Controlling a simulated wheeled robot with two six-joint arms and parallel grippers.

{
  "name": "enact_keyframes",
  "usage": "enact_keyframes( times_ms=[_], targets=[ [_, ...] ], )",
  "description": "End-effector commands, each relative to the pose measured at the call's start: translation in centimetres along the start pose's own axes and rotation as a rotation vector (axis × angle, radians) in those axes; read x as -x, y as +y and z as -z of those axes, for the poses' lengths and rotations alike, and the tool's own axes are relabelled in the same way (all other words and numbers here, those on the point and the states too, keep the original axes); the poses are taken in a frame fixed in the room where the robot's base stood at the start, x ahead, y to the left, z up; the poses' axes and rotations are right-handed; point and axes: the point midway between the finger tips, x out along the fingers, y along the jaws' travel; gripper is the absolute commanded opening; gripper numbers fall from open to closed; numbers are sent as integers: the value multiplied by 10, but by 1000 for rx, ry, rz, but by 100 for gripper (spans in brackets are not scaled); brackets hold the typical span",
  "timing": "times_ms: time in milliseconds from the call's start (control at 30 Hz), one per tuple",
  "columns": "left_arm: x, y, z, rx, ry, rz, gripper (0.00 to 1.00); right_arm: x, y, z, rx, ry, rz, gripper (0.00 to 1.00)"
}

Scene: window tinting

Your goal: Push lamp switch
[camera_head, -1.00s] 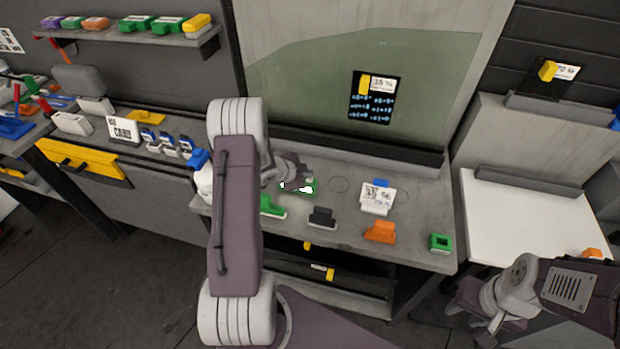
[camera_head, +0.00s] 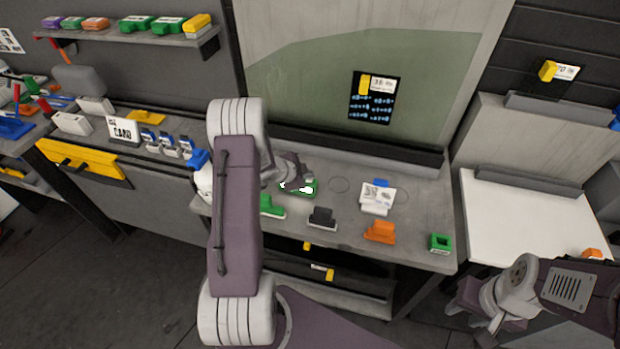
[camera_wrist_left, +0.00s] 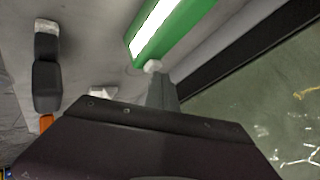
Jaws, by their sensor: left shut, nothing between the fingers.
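The green lamp (camera_head: 311,187) lies on the workbench, and its white strip looks bright. In the left wrist view the lamp (camera_wrist_left: 185,28) runs along the top. A small white knob (camera_wrist_left: 152,66), which looks like its switch, sits at the lamp's lower end. My left gripper (camera_head: 290,184) is shut and empty at the lamp's left end. In the wrist view its fingertips (camera_wrist_left: 158,78) are right at the knob; I cannot tell whether they touch it. My right gripper (camera_head: 472,308) hangs at the lower right, away from the lamp, its finger opening unclear.
Green (camera_head: 270,207), black (camera_head: 322,217) and orange (camera_head: 380,232) tools stand along the bench front. White cards (camera_head: 377,197) and a green box (camera_head: 440,242) are to the right. The tinted glass panel (camera_head: 300,85) rises behind. A bare patch of bench lies right of the lamp.

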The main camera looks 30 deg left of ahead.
Motion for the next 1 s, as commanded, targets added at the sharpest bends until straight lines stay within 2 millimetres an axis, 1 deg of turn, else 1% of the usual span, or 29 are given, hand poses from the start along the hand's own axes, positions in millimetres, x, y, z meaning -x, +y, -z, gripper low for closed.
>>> enact_keyframes(
  times_ms=[267, 533, 833, 1000],
  targets=[
    [0, 0, 0, 0, 0, 0, 0, 0, 0, 0, 0, 0, 0, 36],
    [-7, 5, -5, 0, 0, 0, 0, -8, 0, -1, 0, 0, 0, 36],
    [-6, 5, -5, 1, -1, -2, 0, -6, 0, -1, 0, 0, 0, 36],
    [0, 0, -1, 1, -2, -2, 0, 2, 0, 0, 0, 0, 0, 36]
  ],
)
